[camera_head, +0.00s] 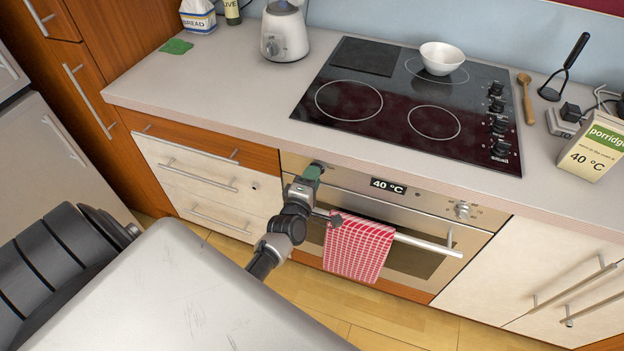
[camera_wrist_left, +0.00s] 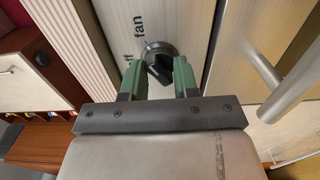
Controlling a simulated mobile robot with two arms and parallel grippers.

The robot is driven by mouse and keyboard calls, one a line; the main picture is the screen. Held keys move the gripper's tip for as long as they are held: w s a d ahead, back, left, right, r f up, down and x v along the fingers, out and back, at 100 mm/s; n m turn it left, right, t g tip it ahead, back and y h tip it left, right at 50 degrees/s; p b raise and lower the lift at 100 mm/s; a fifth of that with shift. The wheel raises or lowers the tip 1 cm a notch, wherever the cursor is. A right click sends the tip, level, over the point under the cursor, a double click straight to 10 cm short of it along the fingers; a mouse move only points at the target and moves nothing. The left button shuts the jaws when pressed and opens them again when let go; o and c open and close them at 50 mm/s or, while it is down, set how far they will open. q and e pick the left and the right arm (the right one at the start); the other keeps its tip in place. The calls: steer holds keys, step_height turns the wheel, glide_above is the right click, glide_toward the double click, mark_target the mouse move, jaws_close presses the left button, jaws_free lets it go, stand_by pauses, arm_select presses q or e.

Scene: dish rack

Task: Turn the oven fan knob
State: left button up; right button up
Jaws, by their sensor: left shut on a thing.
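The oven (camera_head: 345,177) is built in under the hob, with a "40 °C" display on its panel. My left gripper (camera_head: 312,171) is at the left end of that panel and covers most of the fan knob there in the head view. In the left wrist view, the dark round fan knob (camera_wrist_left: 158,62) shows next to the word "fan" and part of a word ending in "ff". The green fingers of my left gripper (camera_wrist_left: 158,76) are shut on the knob, one on each side. My right gripper is not in view.
The oven handle (camera_head: 428,244) runs below the panel, with a red checked towel (camera_head: 358,248) hanging on it. A second knob (camera_head: 462,210) is at the panel's right. The worktop edge (camera_head: 230,128) overhangs just above. A white bowl (camera_head: 441,58) stands on the hob (camera_head: 390,95).

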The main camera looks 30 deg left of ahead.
arm_select(q)
steer(key=n+b, duration=0.1)
steer(key=n, duration=0.2)
steer(key=n+b, duration=0.1)
steer(key=n, duration=0.2)
steer(key=n+b, duration=0.1)
steer(key=n, duration=0.2)
steer(key=shift+f, duration=0.3)
jaws_close()
steer(key=n, duration=0.4)
steer(key=n+b, duration=0.1)
steer(key=n, duration=0.1)
steer(key=shift+r, duration=0.25)
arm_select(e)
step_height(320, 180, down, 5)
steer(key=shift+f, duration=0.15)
arm_select(q)
steer(key=n+b, duration=0.1)
steer(key=n, duration=0.2)
steer(key=o, duration=0.8)
jaws_free()
steer(key=shift+c, duration=0.2)
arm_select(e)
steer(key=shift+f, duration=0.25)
